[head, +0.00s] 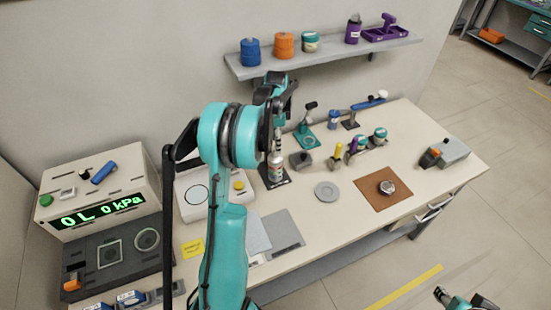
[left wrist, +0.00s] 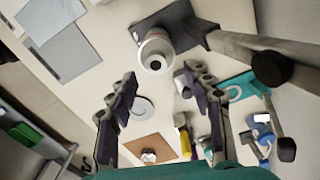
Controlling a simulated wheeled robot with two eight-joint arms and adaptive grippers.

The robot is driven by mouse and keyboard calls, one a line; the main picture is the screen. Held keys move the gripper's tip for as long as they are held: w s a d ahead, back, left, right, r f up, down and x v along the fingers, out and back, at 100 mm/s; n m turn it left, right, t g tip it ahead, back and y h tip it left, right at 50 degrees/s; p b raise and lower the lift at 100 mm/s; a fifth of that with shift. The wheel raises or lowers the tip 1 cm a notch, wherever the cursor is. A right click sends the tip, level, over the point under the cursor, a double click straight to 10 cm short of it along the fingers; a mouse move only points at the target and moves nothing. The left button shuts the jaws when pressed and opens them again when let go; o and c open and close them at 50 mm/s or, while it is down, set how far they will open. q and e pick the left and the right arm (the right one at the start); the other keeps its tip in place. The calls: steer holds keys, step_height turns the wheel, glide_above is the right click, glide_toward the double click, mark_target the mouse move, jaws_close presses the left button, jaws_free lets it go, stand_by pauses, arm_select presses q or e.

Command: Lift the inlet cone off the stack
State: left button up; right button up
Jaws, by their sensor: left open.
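The stack (head: 275,168) stands upright on a dark base near the back middle of the bench. Its narrower grey upper part (head: 277,143), which looks like the inlet cone, is just below my left gripper (head: 282,105). In the left wrist view the stack shows from above as a pale round body (left wrist: 157,50) with an open rim. My left gripper (left wrist: 157,76) is open, with its two fingers apart and nothing between them. The stack's top lies just beyond the fingertips, apart from them. My right gripper (head: 460,299) is partly visible at the bottom right, away from the bench.
A stand arm (left wrist: 245,45) reaches beside the stack. A grey disc (head: 327,191) and a brown mat (head: 384,194) with a metal piece lie to the right. Several small tools stand behind. A pressure display box (head: 100,190) is at left. A shelf (head: 325,57) hangs above.

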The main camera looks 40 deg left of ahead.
mark_target(275, 156)
arm_select(q)
steer(key=f, duration=0.2)
steer(key=f+b, duration=0.1)
steer(key=f, duration=0.2)
steer(key=shift+s+d+f, duration=0.1)
steer(key=shift+s+f, duration=0.1)
steer(key=shift+f, duration=0.05)
steer(key=shift+r, duration=0.1)
jaws_close()
